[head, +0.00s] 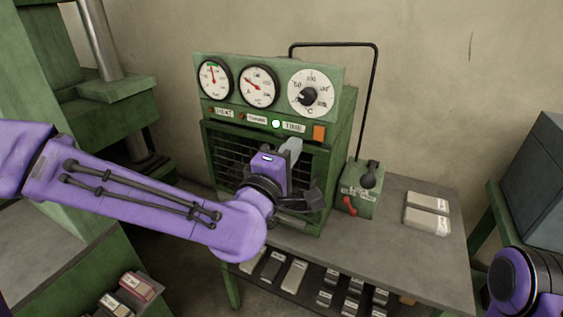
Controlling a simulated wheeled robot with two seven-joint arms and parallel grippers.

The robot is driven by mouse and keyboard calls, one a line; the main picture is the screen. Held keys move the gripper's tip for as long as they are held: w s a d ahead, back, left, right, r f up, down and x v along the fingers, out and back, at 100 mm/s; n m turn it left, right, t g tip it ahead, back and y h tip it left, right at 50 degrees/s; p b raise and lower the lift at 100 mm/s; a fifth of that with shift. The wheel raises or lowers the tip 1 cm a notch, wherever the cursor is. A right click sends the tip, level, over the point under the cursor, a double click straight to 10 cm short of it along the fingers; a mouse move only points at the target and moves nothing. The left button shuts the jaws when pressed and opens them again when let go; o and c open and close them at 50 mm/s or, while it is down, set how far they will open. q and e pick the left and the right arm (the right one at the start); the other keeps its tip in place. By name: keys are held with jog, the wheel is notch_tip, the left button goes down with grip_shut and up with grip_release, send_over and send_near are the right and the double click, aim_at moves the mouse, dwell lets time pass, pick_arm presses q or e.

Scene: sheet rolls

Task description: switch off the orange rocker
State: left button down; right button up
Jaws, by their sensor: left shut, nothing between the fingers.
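The orange rocker (319,132) sits at the right end of the label row on the green control box (343,112), below the large dial. My left arm reaches in from the left, and its purple wrist is in front of the box's grille. My left gripper (292,147) is shut and empty, its grey fingers pointing up just below and left of the rocker. I cannot tell whether it touches the panel. Part of my right arm shows at the lower right edge; its gripper is out of view.
A small green box (360,190) with a black knob and red lever stands right of the control box. Pale blocks (428,212) lie on the grey table (405,260). A shelf below holds several blocks. A black bent pipe (372,90) rises behind.

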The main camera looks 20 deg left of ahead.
pick_arm(q)
jog(key=s, duration=0.3)
jog(key=shift+a+r, duration=0.1)
jog(key=shift+r, duration=0.15)
